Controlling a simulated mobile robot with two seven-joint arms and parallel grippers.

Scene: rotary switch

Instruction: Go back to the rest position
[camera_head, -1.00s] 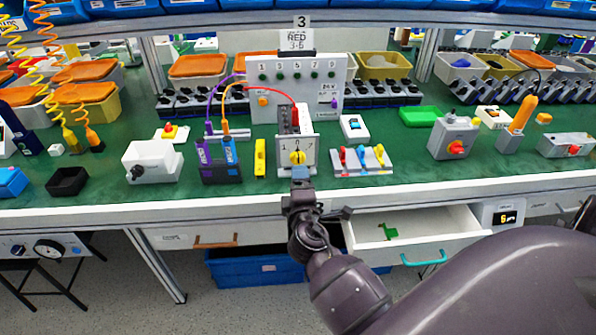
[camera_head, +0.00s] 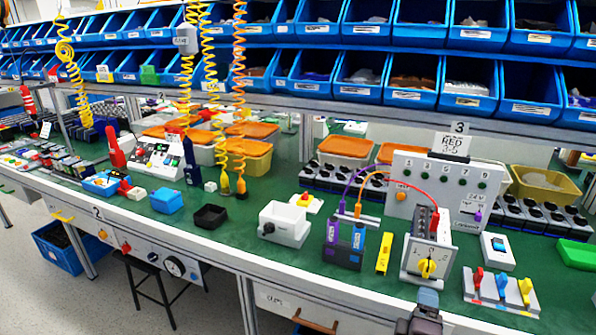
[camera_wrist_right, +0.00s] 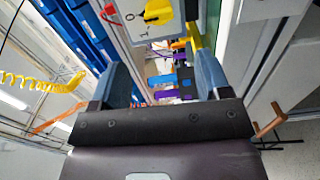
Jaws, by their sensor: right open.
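The rotary switch (camera_head: 412,258) is a grey-white box with a yellow knob (camera_head: 427,268) on its front face. It stands near the front edge of the green bench, and red and black parts sit on its top. My right gripper (camera_head: 428,299) is just in front of and below the switch, apart from the knob in the picture. In the right wrist view, its two blue-grey fingers (camera_wrist_right: 161,82) are spread with nothing held between them. The yellow knob (camera_wrist_right: 158,12) shows beyond them at the top. My left gripper is in neither view.
A grey panel (camera_head: 405,206) with coloured cables stands behind the switch. A purple-blue block pair (camera_head: 345,245) is to its left, and a board of coloured levers (camera_head: 500,292) to its right. Blue bins (camera_head: 470,85) line the shelf above. Coiled hoses (camera_head: 240,90) hang at centre-left.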

